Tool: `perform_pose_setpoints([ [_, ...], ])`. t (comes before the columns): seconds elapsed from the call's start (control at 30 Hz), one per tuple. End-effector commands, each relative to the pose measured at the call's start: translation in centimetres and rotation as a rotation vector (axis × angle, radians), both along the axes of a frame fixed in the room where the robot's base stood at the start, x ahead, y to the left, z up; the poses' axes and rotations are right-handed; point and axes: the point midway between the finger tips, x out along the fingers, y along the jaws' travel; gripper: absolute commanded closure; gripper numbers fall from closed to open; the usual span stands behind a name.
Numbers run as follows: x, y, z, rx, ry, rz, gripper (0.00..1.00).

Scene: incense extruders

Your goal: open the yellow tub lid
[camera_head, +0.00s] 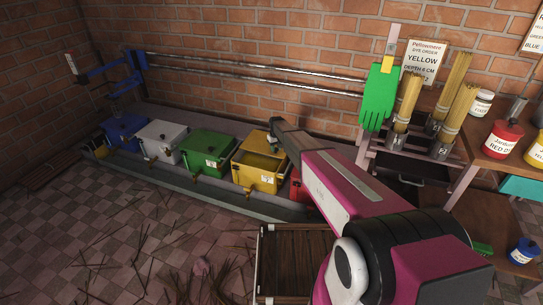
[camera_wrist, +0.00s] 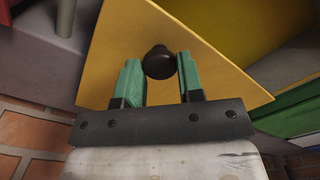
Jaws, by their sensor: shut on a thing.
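The yellow tub (camera_head: 256,180) stands in the row of tubs by the brick wall, and its inside shows in the head view. Its yellow lid (camera_head: 254,141) is tilted up at the back of the tub. In the wrist view the lid (camera_wrist: 205,72) fills the middle, with a round black knob (camera_wrist: 158,61) on it. My gripper (camera_wrist: 159,74) has its green fingers on either side of this knob and is shut on it. In the head view my gripper (camera_head: 273,143) is at the raised lid, its fingertips small and partly hidden by my arm.
Green (camera_head: 208,154), white (camera_head: 161,141) and blue (camera_head: 126,132) tubs stand to the left. A red tub (camera_head: 296,186) on the right is mostly hidden by my arm. A wooden crate (camera_head: 290,262) stands in front. Metal rails (camera_head: 250,69) run along the wall behind.

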Motion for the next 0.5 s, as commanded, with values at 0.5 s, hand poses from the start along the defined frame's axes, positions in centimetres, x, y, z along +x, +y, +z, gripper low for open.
perform_pose_setpoints([
  [0.5, 4.8, -1.7, 0.0, 0.0, -0.001, 0.0, 1.0],
])
